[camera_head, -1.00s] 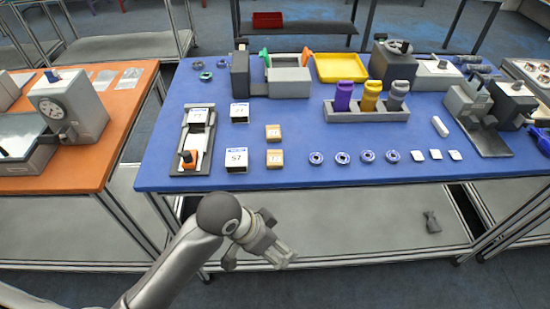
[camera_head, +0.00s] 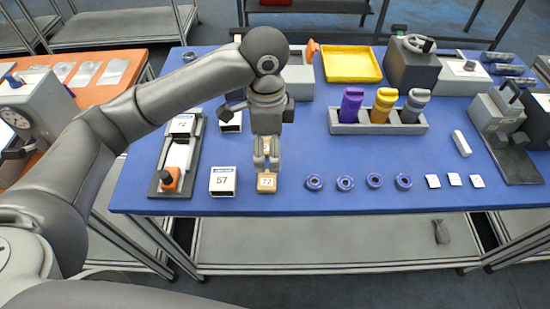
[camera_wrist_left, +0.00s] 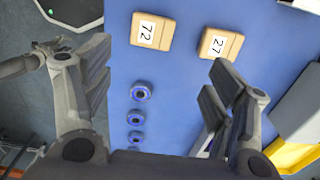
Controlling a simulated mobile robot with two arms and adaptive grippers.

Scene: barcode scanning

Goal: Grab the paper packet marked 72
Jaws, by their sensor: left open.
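The small tan paper packet marked 72 (camera_head: 267,182) lies on the blue table near its front edge. In the left wrist view the packet (camera_wrist_left: 152,31) lies ahead of the fingers, closer to the left finger. My left gripper (camera_head: 267,163) points down, close above the packet. In the left wrist view its two fingers (camera_wrist_left: 155,85) are spread wide with nothing between them. A second tan packet, marked 27 (camera_wrist_left: 220,44), lies beside it on the right there; in the head view my arm hides it. My right gripper does not show clearly.
A white box marked 57 (camera_head: 223,181) stands just left of the packet. Several blue rings (camera_head: 345,183) lie to the right in a row. A grey holder (camera_head: 378,128) with bottles stands behind them. A dark jointed shape (camera_wrist_left: 35,60) is unclear at the wrist view's left edge.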

